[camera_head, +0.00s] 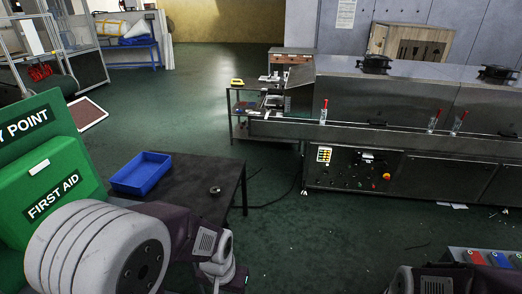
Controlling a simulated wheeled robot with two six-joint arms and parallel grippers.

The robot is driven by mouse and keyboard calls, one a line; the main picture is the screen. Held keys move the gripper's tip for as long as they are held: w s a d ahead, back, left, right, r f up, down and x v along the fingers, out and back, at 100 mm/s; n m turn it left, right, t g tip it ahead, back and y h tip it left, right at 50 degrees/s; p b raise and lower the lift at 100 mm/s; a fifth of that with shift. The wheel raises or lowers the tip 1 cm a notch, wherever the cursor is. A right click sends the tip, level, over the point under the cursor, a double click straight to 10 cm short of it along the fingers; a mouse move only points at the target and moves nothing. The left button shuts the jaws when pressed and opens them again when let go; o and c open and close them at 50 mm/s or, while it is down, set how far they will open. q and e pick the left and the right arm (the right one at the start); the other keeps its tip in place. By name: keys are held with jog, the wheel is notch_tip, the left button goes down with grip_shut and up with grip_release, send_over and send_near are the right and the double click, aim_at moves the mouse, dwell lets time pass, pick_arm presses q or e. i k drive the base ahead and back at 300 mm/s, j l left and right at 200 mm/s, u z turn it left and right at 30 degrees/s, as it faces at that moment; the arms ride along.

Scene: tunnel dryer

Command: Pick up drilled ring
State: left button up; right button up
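A small dark-grey ring (215,190), likely the drilled ring, lies flat on the right part of a dark table (185,176). It is too small here to make out any drilled holes. Nothing touches it in this view. My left arm comes in from the lower left and crosses in front of the table's near side, below the ring. Only links of my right arm show at the bottom right edge. Neither gripper's fingers can be seen.
A blue open tray (141,187) sits on the table, left of the ring. A green first aid case (50,178) stands at the left. A long metal tunnel dryer (400,110) runs along the right. Green floor between table and dryer is mostly clear.

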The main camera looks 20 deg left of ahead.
aim_at(214, 191)
jog(key=i, duration=0.55)
jog(key=i+l+u, duration=0.15)
jog(key=i, duration=0.35)
jog(key=i+l, duration=0.1)
jog(key=i, duration=0.45)
jog(key=i+u, duration=0.2)
jog(key=u, duration=0.25)
jog(key=i+u, duration=0.25)
jog(key=u, duration=0.2)
jog(key=i+l+u, duration=0.15)
jog(key=u, duration=0.3)
jog(key=i+l+u, duration=0.2)
jog(key=u, duration=0.25)
jog(key=i+l+u, duration=0.15)
jog(key=u, duration=0.3)
jog(key=i+l+u, duration=0.1)
jog(key=l+u, duration=0.3)
jog(key=i+l+u, duration=0.2)
jog(key=l+u, duration=0.25)
jog(key=i+l+u, duration=0.15)
jog(key=u, duration=0.3)
jog(key=l, duration=0.1)
